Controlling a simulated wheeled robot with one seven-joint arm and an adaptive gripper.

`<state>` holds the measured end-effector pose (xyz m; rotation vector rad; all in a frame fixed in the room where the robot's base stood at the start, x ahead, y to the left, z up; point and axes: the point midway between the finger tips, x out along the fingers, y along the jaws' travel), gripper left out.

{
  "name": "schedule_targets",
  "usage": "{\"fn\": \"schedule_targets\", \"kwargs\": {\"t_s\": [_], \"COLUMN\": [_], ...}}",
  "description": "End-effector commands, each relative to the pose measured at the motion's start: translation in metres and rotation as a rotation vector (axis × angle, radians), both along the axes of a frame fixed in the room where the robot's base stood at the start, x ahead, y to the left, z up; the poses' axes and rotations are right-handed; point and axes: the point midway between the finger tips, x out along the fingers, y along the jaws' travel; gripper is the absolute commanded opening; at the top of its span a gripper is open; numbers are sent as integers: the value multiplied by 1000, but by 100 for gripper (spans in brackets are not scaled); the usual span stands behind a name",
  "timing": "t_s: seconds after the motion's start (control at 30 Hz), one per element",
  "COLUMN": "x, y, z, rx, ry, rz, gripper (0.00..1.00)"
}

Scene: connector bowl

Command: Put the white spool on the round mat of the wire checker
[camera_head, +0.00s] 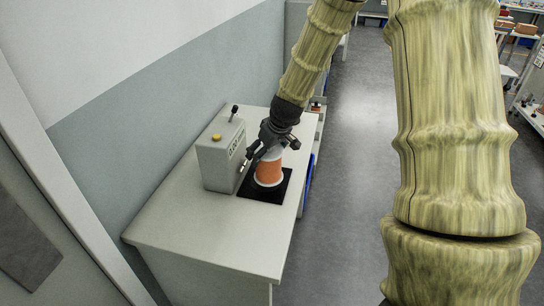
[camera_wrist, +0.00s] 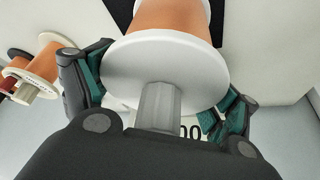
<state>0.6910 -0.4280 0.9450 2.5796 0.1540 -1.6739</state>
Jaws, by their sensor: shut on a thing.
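The white spool (camera_head: 268,173), wound with orange wire, is upright at the wire checker (camera_head: 218,160), a grey box with a display. My gripper (camera_head: 270,150) reaches it from above. In the wrist view my gripper (camera_wrist: 165,92) has a teal-padded finger on each side of the spool's white flange (camera_wrist: 150,62), shut on it. A black square mat (camera_head: 282,190) lies beside the box, under the spool. The spool's lower flange is over this mat; I cannot tell whether it touches. No separate round mat can be made out beneath the spool.
The checker has a yellow button (camera_head: 217,137) and a black-knobbed lever (camera_head: 234,112) on top. The front of the white table (camera_head: 200,232) is clear. Other spools (camera_wrist: 38,68) show at the left of the wrist view. A wall runs along the left.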

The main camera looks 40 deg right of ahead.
Motion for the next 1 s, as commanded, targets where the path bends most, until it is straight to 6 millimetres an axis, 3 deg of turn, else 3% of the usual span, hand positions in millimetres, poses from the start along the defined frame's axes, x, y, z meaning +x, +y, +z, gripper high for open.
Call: {"fn": "schedule_targets", "kwargs": {"t_s": [0.1, 0.3, 0.8, 1.0], "x": [14, 24, 24, 24], "y": [-2, -3, -3, -3], "z": [1, 0, -34, -36], "rx": [-2, -1, 0, -1], "ry": [-2, -3, -2, -3], "rz": [0, 0, 0, 0], "gripper": [22, 22, 22, 22]}}
